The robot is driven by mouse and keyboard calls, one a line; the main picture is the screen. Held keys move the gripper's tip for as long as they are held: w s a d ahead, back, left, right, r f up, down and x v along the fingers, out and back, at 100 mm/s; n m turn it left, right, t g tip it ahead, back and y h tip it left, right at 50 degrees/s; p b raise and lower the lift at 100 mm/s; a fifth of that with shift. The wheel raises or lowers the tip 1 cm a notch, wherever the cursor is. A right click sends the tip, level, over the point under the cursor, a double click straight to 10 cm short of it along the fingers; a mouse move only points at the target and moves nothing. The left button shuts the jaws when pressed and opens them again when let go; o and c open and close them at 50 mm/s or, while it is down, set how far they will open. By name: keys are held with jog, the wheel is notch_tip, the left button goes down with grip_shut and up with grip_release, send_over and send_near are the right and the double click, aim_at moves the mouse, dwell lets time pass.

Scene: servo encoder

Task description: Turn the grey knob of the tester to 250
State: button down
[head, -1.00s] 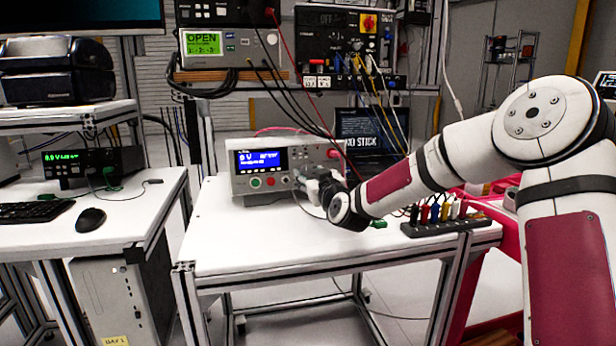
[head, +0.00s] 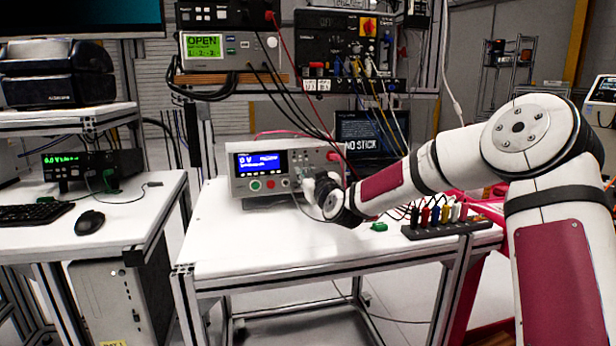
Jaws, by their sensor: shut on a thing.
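The tester (head: 240,192) is a grey box with a blue screen (head: 260,162), standing on the white table. The large digits on the screen appear to read 0 V; the smaller text is too blurred to read. Below the screen are a green button (head: 255,185) and a red button (head: 271,184).
A black strip with coloured plugs (head: 445,228) lies on the table's right side, with a small green connector (head: 379,227) nearby. A laptop (head: 362,133) stands behind. Cables hang down to the tester. The table's front left is clear.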

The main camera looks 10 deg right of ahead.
jog(key=m+b, duration=0.1)
jog(key=m, duration=0.4)
jog(key=shift+h+b, duration=0.3)
jog(key=shift+b, duration=0.05)
jog(key=shift+m+h+b, duration=0.3)
jog(key=shift+m+b, duration=0.2)
jog(key=shift+m, duration=1.2)
jog(key=c, duration=1.3)
grip_release()
jog(key=s, duration=1.2)
